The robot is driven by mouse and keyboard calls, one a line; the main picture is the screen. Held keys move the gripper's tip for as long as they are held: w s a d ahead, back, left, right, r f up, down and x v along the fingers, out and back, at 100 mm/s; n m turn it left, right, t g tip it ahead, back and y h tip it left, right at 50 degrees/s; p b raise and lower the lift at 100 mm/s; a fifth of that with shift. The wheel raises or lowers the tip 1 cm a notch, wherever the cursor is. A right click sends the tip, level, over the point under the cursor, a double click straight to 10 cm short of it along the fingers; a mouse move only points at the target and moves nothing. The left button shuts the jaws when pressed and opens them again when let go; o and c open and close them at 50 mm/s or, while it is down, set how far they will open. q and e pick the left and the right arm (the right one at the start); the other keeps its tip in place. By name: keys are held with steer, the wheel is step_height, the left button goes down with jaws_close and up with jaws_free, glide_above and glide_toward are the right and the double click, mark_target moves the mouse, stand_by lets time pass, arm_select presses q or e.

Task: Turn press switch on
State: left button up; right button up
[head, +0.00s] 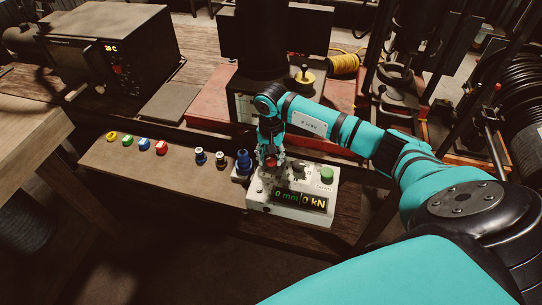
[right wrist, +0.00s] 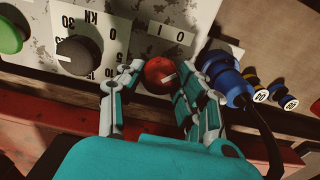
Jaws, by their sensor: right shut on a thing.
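The press control box (head: 256,198) is light grey, with a lit display (head: 300,199) reading 0 mm and 0 kN. Its red rotary switch (right wrist: 159,74) has a white pointer line slanting to the right in the right wrist view, beside O and I marks (right wrist: 166,31). My right gripper (right wrist: 161,80) is shut on the red switch, one finger on each side of it. In the head view my right gripper (head: 270,158) comes down over the box's left part and partly hides the switch. My left gripper is not in view.
On the box are a green button (head: 327,175) and a dark dial (right wrist: 76,55) with a kN scale. A blue connector (head: 243,163) stands close left of it. Several coloured fittings (head: 161,147) line the bench. An oven-like unit (head: 118,66) stands at the back left.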

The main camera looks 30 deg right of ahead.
steer(key=shift+f+m+b, duration=0.15)
steer(key=shift+m+b, duration=1.55)
steer(key=m+b, duration=0.4)
steer(key=m, duration=0.1)
steer(key=m+b, duration=0.2)
steer(key=m, duration=0.2)
steer(key=shift+m, duration=0.4)
steer(key=shift+r+m+b, duration=0.2)
steer(key=shift+m+b, duration=0.85)
steer(key=shift+m, duration=1.25)
steer(key=o, duration=1.1)
steer(key=shift+o, duration=0.2)
